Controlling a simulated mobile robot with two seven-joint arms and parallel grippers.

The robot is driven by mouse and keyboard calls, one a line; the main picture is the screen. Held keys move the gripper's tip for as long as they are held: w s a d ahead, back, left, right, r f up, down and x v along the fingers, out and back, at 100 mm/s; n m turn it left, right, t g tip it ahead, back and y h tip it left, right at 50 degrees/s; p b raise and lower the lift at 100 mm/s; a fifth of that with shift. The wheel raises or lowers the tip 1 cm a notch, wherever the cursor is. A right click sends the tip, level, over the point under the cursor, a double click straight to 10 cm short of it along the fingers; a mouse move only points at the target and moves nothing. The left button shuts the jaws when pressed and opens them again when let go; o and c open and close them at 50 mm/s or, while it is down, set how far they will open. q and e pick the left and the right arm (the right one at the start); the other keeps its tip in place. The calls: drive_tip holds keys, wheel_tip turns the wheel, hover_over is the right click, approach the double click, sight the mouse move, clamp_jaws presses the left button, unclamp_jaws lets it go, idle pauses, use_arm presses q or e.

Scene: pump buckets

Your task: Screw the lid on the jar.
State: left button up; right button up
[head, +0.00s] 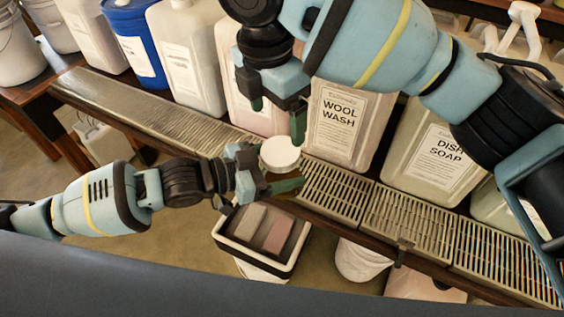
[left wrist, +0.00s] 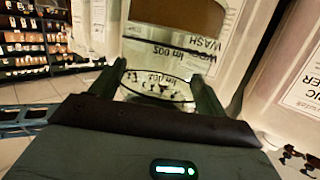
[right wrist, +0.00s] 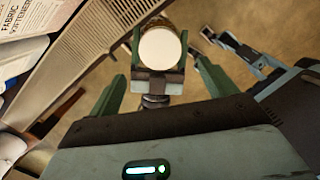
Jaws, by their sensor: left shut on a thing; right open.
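The round white lid (head: 280,153) sits at the top of the jar, which shows only as a dark strip below it in the head view. It also shows in the right wrist view (right wrist: 160,50). I cannot tell how tightly it sits. The clear glass jar (left wrist: 155,86) stands between the fingers of my left gripper (head: 280,178), which is shut on it and holds it upright over the counter's front edge. My right gripper (head: 277,114) is open and empty, pointing down above the lid. In the right wrist view the lid lies ahead, between the spread fingertips (right wrist: 162,75).
Large labelled jugs line the counter: wool wash (head: 338,128) close behind the jar, dish soap (head: 432,158) to the right. A slatted metal grate (head: 410,217) runs along the front.

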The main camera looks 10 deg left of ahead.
sight(280, 150)
drive_tip(key=shift+f, duration=0.1)
drive_tip(key=shift+w+d+f, duration=0.15)
drive_tip(key=shift+f, duration=1.8)
drive_tip(key=shift+w+d+f, duration=0.15)
drive_tip(key=shift+f, duration=1.8)
drive_tip(key=c, duration=1)
drive_tip(key=o, duration=1.1)
drive_tip(key=shift+o, duration=0.2)
drive_tip(key=shift+r, duration=0.1)
wheel_tip(280, 150, up, 12)
drive_tip(key=shift+s+a, duration=0.4)
drive_tip(key=shift+s, duration=0.05)
